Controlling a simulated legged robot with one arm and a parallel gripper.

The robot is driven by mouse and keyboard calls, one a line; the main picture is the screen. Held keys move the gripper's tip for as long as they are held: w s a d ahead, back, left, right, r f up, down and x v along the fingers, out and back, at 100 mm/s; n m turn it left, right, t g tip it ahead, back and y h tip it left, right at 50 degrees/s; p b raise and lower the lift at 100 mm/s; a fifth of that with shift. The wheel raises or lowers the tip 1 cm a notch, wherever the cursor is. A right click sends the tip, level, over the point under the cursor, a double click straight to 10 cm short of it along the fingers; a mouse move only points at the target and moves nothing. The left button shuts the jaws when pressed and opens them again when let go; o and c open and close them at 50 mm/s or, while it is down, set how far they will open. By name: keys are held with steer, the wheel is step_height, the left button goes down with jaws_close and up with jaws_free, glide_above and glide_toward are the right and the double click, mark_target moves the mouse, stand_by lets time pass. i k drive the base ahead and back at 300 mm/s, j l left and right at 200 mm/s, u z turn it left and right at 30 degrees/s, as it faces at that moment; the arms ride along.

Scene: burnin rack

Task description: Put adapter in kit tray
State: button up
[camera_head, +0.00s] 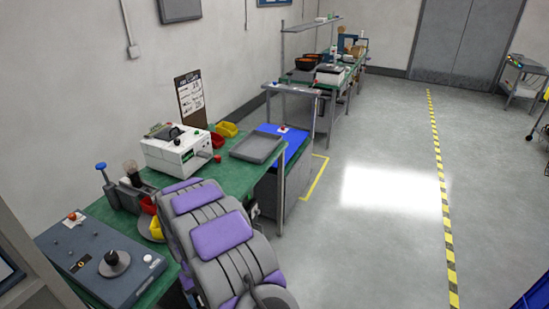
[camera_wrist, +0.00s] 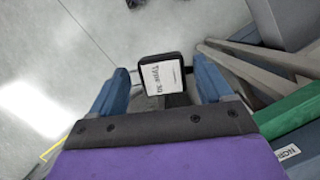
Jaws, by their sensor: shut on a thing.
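The adapter (camera_wrist: 163,76) is a small black block with a white printed label, seen in the wrist view. My gripper (camera_wrist: 163,82) has blue fingers on either side of it and is shut on it. It is held above the grey floor, beside the green bench edge. In the head view my grey and purple arm hides the gripper and adapter. A shallow grey tray (camera_head: 257,148), which looks like the kit tray, lies on the green bench at its far end. Its inside looks empty.
The green bench (camera_head: 235,178) carries a white instrument (camera_head: 180,150), yellow bins (camera_head: 227,130) and a dark control box (camera_head: 100,260). A blue-topped cart (camera_head: 290,140) stands past the tray. In the wrist view, grey bars and a green edge (camera_wrist: 290,110) are close on the right. Open floor lies right.

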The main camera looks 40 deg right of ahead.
mark_target(256, 148)
steer(key=i+l+z, duration=0.2)
steer(key=i+l, duration=0.35)
steer(key=l, duration=0.25)
steer(key=i+l+z, duration=0.2)
steer(key=i+l, duration=0.45)
steer(key=l, duration=0.1)
